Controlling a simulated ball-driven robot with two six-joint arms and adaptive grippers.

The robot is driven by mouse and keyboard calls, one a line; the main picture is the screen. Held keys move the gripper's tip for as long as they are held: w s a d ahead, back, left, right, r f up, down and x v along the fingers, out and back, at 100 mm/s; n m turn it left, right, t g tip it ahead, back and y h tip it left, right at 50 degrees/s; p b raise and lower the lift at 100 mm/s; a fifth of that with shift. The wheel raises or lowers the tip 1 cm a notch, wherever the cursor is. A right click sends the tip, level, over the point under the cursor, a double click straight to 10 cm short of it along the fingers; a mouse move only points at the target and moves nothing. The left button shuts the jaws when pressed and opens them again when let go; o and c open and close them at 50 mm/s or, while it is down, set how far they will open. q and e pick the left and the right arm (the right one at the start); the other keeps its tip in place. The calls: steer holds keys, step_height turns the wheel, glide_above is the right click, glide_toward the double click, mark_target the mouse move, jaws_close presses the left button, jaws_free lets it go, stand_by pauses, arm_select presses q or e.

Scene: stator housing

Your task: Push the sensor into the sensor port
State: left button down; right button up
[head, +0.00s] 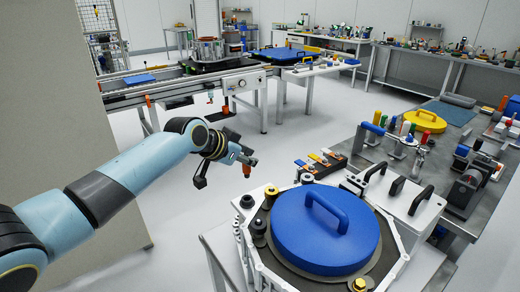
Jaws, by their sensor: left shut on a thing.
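My left gripper (238,155) reaches in from the left and hangs in the air to the upper left of the stator housing (262,262). It is shut on a small orange and dark part, which I take to be the sensor (248,166). The part is small in view, and its lower end is clear of the housing. The housing stands at the front, with a round blue lid (325,235) with a handle on top. I cannot make out which opening is the sensor port. My right gripper is not in view.
Behind the housing is a rack with orange, yellow and white pieces (321,161). A grey bench (405,180) with tools stands at the right. A conveyor (185,88) runs behind my left arm. The floor between conveyor and housing is free.

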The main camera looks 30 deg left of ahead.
mark_target(246, 177)
arm_select(q)
steer(key=shift+s+r, duration=0.2)
steer(key=shift+s, duration=0.1)
steer(key=shift+w+p, duration=0.15)
steer(key=shift+p, duration=0.15)
steer(key=shift+n+y+p, duration=0.3)
steer(key=shift+y+p, duration=0.1)
steer(key=shift+p, duration=0.2)
steer(key=shift+f+b, duration=0.95)
steer(key=shift+f, duration=0.25)
steer(key=shift+f+b, duration=0.9)
steer(key=shift+f, duration=0.2)
steer(key=shift+f+b, duration=0.65)
steer(key=shift+f, duration=0.3)
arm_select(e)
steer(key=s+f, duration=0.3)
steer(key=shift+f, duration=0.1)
